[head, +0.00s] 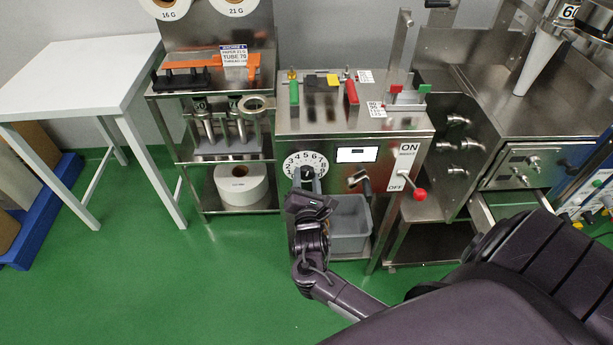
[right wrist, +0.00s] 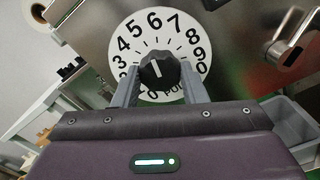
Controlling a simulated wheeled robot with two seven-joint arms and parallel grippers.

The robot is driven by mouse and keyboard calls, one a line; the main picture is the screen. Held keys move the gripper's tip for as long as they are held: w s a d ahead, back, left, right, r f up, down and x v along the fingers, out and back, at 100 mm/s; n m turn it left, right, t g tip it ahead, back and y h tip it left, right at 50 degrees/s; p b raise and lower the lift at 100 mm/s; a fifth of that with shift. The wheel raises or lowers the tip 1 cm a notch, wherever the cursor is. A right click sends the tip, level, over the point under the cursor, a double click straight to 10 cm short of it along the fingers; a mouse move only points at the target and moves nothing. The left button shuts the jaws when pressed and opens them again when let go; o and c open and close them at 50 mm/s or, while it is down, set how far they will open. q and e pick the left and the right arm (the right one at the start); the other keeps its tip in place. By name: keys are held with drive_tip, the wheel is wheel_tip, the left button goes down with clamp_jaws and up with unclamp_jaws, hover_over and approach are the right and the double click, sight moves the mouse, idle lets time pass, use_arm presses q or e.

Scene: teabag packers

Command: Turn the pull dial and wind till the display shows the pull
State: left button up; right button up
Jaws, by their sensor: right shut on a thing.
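The pull dial is a white numbered disc (head: 290,165) with a black knob (right wrist: 159,71) on the steel machine's front. My right gripper (head: 308,178) reaches it from below. In the right wrist view my right gripper (right wrist: 158,80) has its two grey fingers on either side of the knob, shut on it. The knob's white mark points up, roughly towards the 6. The display (head: 357,155) is a small white panel right of the dial; any figures are too small to read. A metal crank with a dark grip (head: 361,182) sits below the display. My left gripper is not in view.
A red-knobbed ON/OFF lever (head: 420,194) is right of the crank. A grey bin (head: 349,226) stands below it. A steel shelf rack (head: 204,158) is on the left, and an open drawer (head: 507,204) is on the right. The green floor at front left is clear.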

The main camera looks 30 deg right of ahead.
drive_tip(key=m+p, duration=0.1)
drive_tip(key=m, duration=0.3)
drive_tip(key=shift+m+p, duration=0.3)
drive_tip(key=shift+p, duration=0.1)
drive_tip(key=m+p, duration=0.1)
drive_tip(key=m, duration=0.3)
drive_tip(key=shift+m, duration=0.3)
drive_tip(key=m, duration=0.4)
drive_tip(key=shift+m, duration=0.3)
drive_tip(key=m, duration=0.4)
drive_tip(key=shift+m, duration=0.4)
drive_tip(key=o, duration=1)
drive_tip(key=shift+c, duration=0.2)
drive_tip(key=shift+s, duration=0.1)
drive_tip(key=b+v, duration=0.1)
drive_tip(key=v, duration=0.6)
drive_tip(key=shift+s+a, duration=0.2)
drive_tip(key=shift+s, duration=0.05)
